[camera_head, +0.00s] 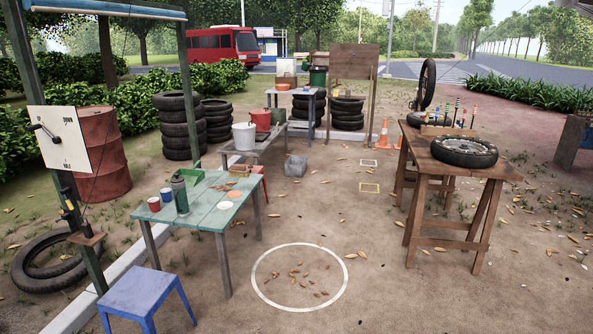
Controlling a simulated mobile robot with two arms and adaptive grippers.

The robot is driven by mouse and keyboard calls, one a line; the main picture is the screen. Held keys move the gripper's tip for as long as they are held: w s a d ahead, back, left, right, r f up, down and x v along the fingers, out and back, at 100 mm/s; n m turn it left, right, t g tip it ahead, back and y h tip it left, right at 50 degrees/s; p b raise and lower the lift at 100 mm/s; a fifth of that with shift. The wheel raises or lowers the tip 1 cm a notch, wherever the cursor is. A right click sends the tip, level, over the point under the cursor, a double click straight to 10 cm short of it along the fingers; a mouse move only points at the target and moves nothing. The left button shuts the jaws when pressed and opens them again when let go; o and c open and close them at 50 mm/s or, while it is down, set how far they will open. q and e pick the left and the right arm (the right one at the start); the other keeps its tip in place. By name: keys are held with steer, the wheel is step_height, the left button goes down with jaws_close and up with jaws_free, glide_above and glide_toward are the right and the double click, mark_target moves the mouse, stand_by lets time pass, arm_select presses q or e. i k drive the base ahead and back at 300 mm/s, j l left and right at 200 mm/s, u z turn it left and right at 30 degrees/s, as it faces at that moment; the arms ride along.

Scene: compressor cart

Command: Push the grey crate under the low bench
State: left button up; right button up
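The small grey crate (295,167) sits on the dirt ground in the middle distance. It stands just right of a low grey bench (263,146), out in the open rather than beneath it. The bench carries a whitish bucket (244,136), a red container (262,121) and a green one behind. The space under the bench is partly hidden by the green table and a red stool in front. Neither of my grippers is in view.
A green table (215,207) with cups and a bottle stands left, near a blue stool (146,294). A wooden table (445,172) with a wheel stands right.

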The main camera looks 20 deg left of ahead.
mark_target(295, 166)
steer(key=i+u, duration=0.4)
steer(key=i, duration=2.2)
steer(key=i+l+u, duration=0.1)
steer(key=i, duration=0.9)
steer(key=i+l+u, duration=0.1)
steer(key=i+u, duration=0.3)
steer(key=i, duration=1.55)
steer(key=i+z, duration=0.15)
steer(key=i, duration=0.5)
steer(key=i+j+z, duration=0.15)
steer(key=i, duration=0.55)
steer(key=i+j+z, duration=0.1)
steer(key=i, duration=0.55)
